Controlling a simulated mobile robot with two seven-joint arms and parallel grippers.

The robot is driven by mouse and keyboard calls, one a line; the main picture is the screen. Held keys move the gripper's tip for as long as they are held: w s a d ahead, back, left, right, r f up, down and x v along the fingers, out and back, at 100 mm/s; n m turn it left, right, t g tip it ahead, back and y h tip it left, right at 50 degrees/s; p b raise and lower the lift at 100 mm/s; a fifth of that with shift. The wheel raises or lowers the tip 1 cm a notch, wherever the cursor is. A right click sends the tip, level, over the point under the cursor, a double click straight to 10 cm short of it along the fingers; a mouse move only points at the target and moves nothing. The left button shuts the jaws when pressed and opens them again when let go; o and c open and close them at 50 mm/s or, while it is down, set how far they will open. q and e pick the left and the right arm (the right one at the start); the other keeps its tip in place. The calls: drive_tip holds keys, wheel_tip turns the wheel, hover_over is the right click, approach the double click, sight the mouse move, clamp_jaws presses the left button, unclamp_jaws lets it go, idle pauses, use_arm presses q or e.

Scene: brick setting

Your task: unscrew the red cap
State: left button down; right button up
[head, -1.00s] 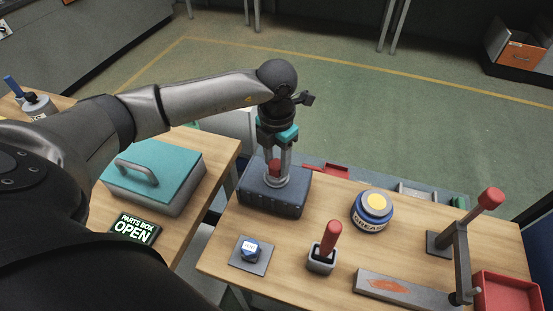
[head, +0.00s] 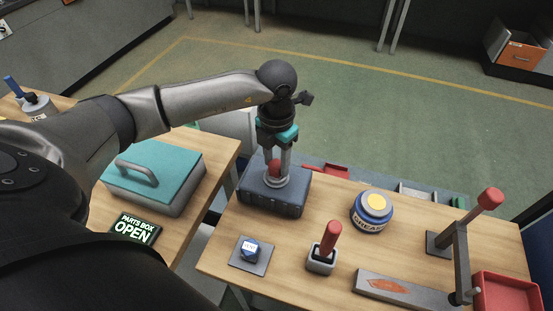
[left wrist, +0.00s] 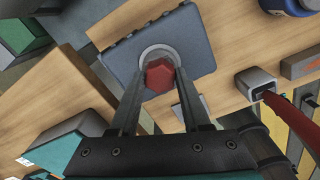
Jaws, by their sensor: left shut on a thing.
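The red cap (head: 275,168) sits in a pale ring on top of a dark blue-grey block (head: 258,199). The block stands at the back left of the right-hand wooden table. My left gripper (head: 276,179) points down over the cap with its fingers on either side, shut on it. In the left wrist view the cap (left wrist: 159,74) looks faceted and lies between the fingertips, inside the grey ring (left wrist: 146,56). The cap's lower part is partly hidden by the fingers. My right gripper does not show.
A grease tin (head: 372,211) stands right of the block. A teal-lidded box (head: 150,170) is on the left table.

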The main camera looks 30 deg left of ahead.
use_arm(q)
drive_tip(key=n+p, duration=0.1)
drive_tip(key=n, duration=0.3)
drive_tip(key=shift+r+p, duration=0.1)
drive_tip(key=shift+p, duration=0.25)
drive_tip(key=shift+n+p, duration=0.3)
drive_tip(key=shift+n, duration=0.9)
drive_tip(key=n+p, duration=0.1)
drive_tip(key=n, duration=0.2)
drive_tip(key=shift+p, duration=0.4)
drive_tip(key=n+p, duration=0.1)
drive_tip(key=n, duration=0.1)
drive_tip(key=shift+n, duration=0.4)
drive_tip(key=shift+n+p, duration=0.3)
drive_tip(key=shift+n, duration=0.2)
